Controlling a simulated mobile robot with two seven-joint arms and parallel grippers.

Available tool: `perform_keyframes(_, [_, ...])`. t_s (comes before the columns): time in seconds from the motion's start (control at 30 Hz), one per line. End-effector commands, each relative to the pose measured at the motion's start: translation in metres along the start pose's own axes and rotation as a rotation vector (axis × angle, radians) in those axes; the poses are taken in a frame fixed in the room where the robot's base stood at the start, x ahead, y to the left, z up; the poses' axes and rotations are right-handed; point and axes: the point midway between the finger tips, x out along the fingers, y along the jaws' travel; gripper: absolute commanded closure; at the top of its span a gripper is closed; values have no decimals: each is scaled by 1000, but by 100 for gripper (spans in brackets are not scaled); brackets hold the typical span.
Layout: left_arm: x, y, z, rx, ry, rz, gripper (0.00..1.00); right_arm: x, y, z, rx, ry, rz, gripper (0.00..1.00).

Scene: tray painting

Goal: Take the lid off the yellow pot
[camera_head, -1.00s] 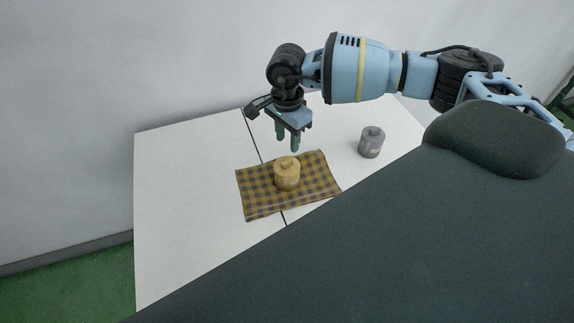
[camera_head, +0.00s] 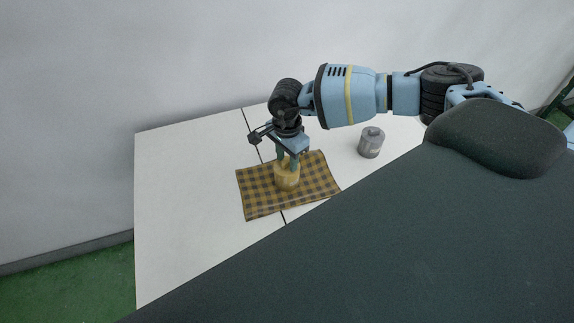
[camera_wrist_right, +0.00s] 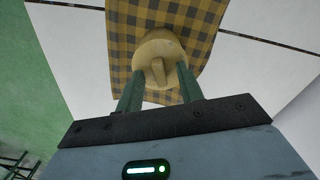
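The yellow pot (camera_head: 287,180) stands upright on a checkered cloth (camera_head: 255,198) on the white table. Its lid, with a bar-shaped knob, is on top; the lid shows in the right wrist view (camera_wrist_right: 158,50). My right gripper (camera_head: 287,163) points down at the pot's top. Its two green fingers stand apart, one on each side of the lid's knob, in the right wrist view (camera_wrist_right: 160,85). I see a gap between fingers and knob. My left gripper is not in view.
A grey lidded pot (camera_head: 371,143) stands on the table to the right of the cloth. The left part of the white table (camera_head: 180,190) is bare. A dark seam runs across the table under the cloth.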

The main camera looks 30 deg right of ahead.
Motion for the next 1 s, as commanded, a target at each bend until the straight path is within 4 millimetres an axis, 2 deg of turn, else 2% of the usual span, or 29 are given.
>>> perform_keyframes(0.23, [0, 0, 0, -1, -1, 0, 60, 1, 0, 0, 0, 0, -1, 63])
perform_keyframes(0.5, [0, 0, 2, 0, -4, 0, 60, 1, 0, 0, 0, 0, -1, 98])
perform_keyframes(0.53, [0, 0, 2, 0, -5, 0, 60, 1, 0, 0, 0, 0, -1, 100])
perform_keyframes(1.0, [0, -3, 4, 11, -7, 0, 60, -6, 0, 0, 0, 0, -1, 100])
